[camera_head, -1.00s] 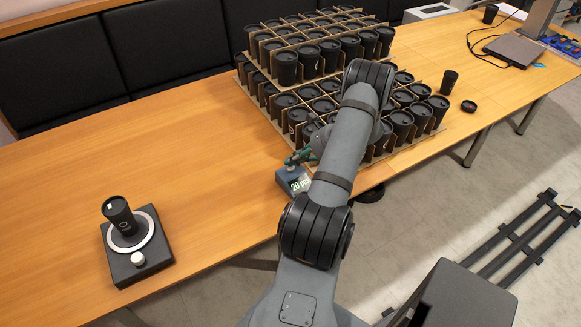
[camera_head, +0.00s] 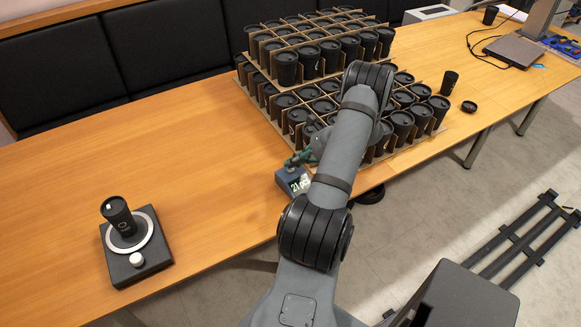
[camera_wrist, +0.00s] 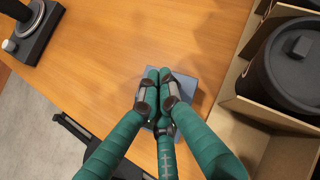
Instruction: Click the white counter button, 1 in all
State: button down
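The counter (camera_head: 290,183) is a small dark blue-grey box near the front edge of the table, just left of my arm, with a lit display that reads about "21 pcs". In the wrist view the counter (camera_wrist: 182,84) lies right under my gripper. My gripper (camera_wrist: 158,75) has green fingers with their tips drawn together over the counter's top, with nothing seen between them. In the head view my gripper (camera_head: 300,158) is at the counter's top, partly behind my arm.
Cardboard trays of black cups (camera_head: 320,95) stand close behind and right of the counter. A black device (camera_head: 155,262) with a white knob and a cup (camera_head: 117,215) stands at the left. The table between is clear.

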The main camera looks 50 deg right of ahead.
aim_at(293, 169)
jog(key=shift+r+p, duration=0.45)
jog(key=shift+r, duration=0.4)
jog(key=shift+r+p, duration=1.65)
jog(key=shift+r, duration=0.85)
jog(key=shift+f, duration=0.1)
notch_tip(293, 169, down, 2)
jog(key=shift+f+b, duration=0.1)
jog(key=shift+b, duration=0.75)
jog(key=shift+r+p, duration=0.45)
jog(key=shift+p, duration=0.8)
notch_tip(293, 169, up, 5)
jog(key=p, duration=0.3)
jog(key=shift+r, duration=0.15)
